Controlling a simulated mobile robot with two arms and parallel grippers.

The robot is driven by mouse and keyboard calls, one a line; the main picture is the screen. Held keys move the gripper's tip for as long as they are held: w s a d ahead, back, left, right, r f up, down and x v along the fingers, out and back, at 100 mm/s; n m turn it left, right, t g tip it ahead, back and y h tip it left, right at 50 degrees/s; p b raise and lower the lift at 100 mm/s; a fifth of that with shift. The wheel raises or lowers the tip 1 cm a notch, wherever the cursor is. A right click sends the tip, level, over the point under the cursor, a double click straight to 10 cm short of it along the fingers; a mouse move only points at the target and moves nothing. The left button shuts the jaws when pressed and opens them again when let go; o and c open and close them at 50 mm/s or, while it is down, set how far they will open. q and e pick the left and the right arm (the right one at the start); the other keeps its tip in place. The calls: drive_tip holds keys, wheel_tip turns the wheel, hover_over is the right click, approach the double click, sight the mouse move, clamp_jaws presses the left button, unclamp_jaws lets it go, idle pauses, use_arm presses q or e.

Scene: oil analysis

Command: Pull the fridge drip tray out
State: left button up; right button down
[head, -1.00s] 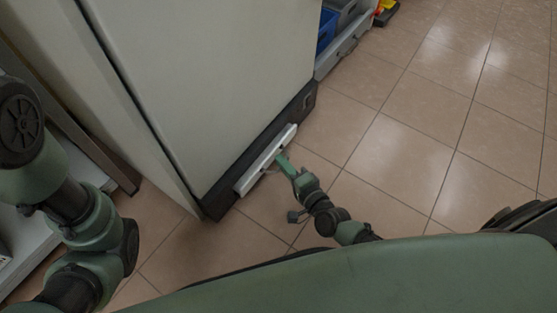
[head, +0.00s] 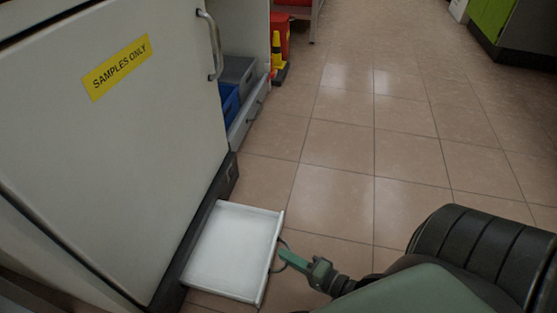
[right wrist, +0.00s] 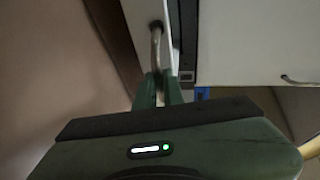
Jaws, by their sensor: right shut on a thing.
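The white drip tray (head: 233,250) sticks out from the dark base of the fridge (head: 115,140), low over the floor. Its inside looks empty. My right gripper (head: 283,256) is at the tray's front, shut on the tray's curved handle. In the right wrist view the handle (right wrist: 156,45) runs down between the fingers of the right gripper (right wrist: 160,90), next to the white tray front (right wrist: 141,25). The back end of the tray is hidden under the fridge. My left gripper is not in view.
The fridge door is closed and bears a yellow "SAMPLES ONLY" label (head: 116,67) and a handle (head: 211,45). Beyond it are a blue bin (head: 230,104), a grey bin (head: 240,72) and a yellow wet-floor item (head: 277,55). Tiled floor (head: 370,150) to the right is clear.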

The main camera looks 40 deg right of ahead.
drive_tip(key=c, duration=1.5)
unclamp_jaws()
